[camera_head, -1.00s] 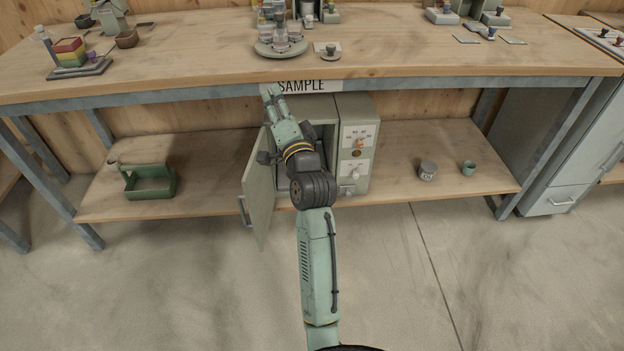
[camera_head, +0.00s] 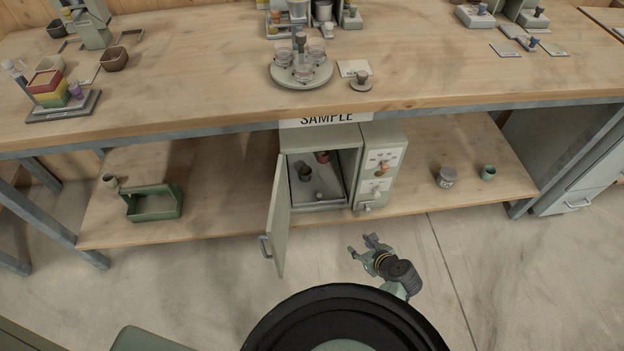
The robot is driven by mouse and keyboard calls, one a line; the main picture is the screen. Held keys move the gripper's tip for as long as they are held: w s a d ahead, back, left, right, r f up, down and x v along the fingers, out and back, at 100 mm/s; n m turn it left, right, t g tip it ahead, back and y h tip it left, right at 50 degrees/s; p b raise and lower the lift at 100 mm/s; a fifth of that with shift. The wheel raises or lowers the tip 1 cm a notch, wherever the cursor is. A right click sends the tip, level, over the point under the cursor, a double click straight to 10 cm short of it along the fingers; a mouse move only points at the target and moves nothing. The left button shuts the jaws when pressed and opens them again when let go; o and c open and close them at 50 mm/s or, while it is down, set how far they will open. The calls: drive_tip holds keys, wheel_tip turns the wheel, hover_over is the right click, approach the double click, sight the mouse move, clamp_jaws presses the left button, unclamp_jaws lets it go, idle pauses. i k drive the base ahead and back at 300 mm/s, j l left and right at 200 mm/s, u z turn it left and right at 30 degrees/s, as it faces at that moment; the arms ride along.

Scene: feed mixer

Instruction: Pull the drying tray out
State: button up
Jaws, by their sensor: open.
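The drying oven (camera_head: 383,165) is a pale green box with dials on the lower shelf, under the SAMPLE sign. Its door (camera_head: 279,215) stands swung open to the left. Inside, the drying tray (camera_head: 327,194) lies as a grey flat surface with a small knob near its front. A dark cup (camera_head: 305,173) and a reddish-brown cup (camera_head: 322,157) are at the tray's back. My gripper (camera_head: 368,241) is open and empty, in front of and below the oven's right side, apart from the tray.
A green carrier (camera_head: 154,203) is on the shelf at left. A grey tin (camera_head: 446,178) and a green cup (camera_head: 488,173) are at right. The workbench (camera_head: 200,75) overhangs the oven. Floor in front is free, except where the open door juts out.

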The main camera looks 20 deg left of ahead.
sight(326, 186)
drive_tip(key=i+j, duration=0.7)
drive_tip(key=k+j+u, duration=0.05)
